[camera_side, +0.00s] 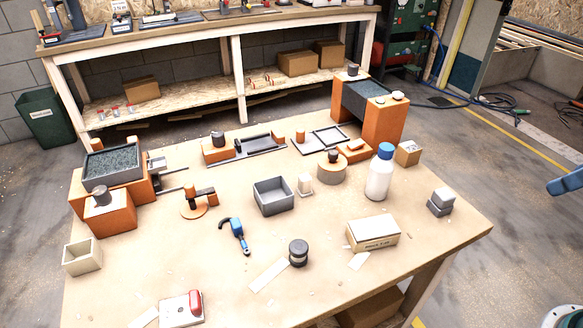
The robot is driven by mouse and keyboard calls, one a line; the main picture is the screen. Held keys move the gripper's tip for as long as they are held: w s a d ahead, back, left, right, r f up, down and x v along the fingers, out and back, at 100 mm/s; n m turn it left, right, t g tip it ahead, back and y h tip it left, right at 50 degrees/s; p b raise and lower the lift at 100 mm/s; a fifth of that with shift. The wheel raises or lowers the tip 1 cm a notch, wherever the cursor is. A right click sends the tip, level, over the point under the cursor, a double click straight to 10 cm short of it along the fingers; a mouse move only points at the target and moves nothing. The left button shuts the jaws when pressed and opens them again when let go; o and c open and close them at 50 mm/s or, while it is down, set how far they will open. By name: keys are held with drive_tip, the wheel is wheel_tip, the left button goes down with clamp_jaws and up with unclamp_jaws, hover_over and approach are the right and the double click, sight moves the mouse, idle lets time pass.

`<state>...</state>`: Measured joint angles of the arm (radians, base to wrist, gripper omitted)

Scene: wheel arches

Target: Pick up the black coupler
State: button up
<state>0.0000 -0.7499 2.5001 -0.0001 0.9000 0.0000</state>
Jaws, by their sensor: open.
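A dark, short cylinder with a lighter band around its middle (298,253) stands upright near the front middle of the table; it looks like the black coupler. I cannot tell for certain which is named the coupler. My gripper is not in view, and nothing is seen touching any of these cylinders.
A blue-handled tool (236,234) lies left of the banded cylinder, and a cardboard box (372,233) is to its right. A grey open bin (273,196) and a white bottle with blue cap (379,175) stand behind. A pale strip (268,275) lies beside it.

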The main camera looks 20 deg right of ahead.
drive_tip(key=n+g, duration=0.6)
drive_tip(key=n, duration=1.1)
hover_over(300, 246)
wheel_tip(300, 246, down, 16)
wheel_tip(300, 246, down, 8)
drive_tip(key=shift+f, duration=0.35)
drive_tip(key=shift+f, duration=0.1)
